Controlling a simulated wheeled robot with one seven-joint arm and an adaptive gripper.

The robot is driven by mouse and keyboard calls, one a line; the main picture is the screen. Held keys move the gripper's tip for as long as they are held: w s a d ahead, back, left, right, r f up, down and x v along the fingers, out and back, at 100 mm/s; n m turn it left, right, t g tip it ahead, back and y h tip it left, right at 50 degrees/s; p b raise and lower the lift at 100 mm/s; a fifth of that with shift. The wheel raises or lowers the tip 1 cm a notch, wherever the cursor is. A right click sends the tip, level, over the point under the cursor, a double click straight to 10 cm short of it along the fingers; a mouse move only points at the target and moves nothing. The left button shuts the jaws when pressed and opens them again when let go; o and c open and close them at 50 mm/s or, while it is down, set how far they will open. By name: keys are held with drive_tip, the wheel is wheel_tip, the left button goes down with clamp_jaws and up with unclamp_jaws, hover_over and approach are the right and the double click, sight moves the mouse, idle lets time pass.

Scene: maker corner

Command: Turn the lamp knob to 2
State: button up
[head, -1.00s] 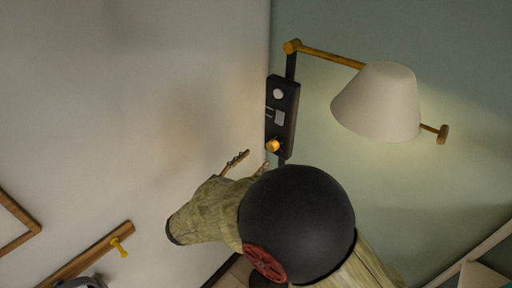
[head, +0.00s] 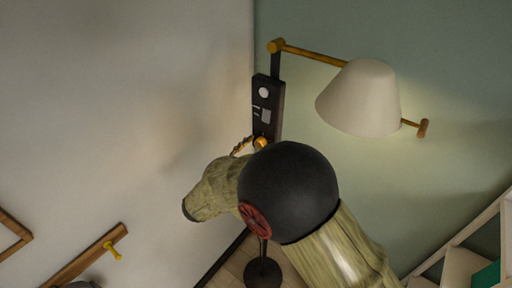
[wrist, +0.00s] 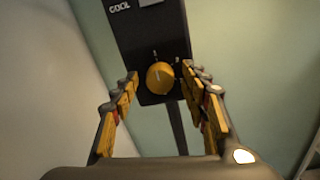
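The lamp knob (wrist: 160,77) is a round orange-yellow knob on the lower part of a black panel (wrist: 147,32). Small pale marks stand around it; their numbers are too small to read. In the head view the knob (head: 261,142) is partly visible just above my arm, on the black panel (head: 266,97) of the wall-side lamp. My gripper (wrist: 160,82) is open, with one yellow-padded finger on each side of the knob and a gap on both sides. In the head view most of my gripper is hidden behind my arm.
The lamp's cream shade (head: 360,98) hangs on a brass arm right of the panel. A dark round lamp base (head: 263,273) stands on the floor. A wooden rail (head: 85,258) with a yellow peg is on the left wall. White shelving (head: 462,262) stands at lower right.

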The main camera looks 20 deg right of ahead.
drive_tip(key=shift+c, duration=1.1)
drive_tip(key=c, duration=0.7)
drive_tip(key=shift+c, duration=0.6)
drive_tip(key=shift+f+m+b, duration=0.15)
drive_tip(key=shift+m+b, duration=0.25)
drive_tip(key=shift+b, duration=0.4)
drive_tip(key=m+b, duration=0.1)
drive_tip(key=b, duration=0.1)
drive_tip(key=m+b, duration=0.1)
drive_tip(key=b, duration=0.2)
drive_tip(key=shift+f+m, duration=0.25)
drive_tip(key=shift+m, duration=0.05)
drive_tip(key=m+b, duration=0.4)
drive_tip(key=b, duration=0.4)
drive_tip(key=shift+f, duration=0.1)
drive_tip(key=m+b, duration=0.3)
drive_tip(key=b, duration=0.2)
drive_tip(key=m+b, duration=0.1)
drive_tip(key=b, duration=0.2)
drive_tip(key=shift+r+m, duration=0.2)
drive_tip(key=shift+m, duration=0.1)
drive_tip(key=shift+r+h+b, duration=0.1)
drive_tip(key=shift+h+b, duration=0.2)
drive_tip(key=shift+b, duration=0.05)
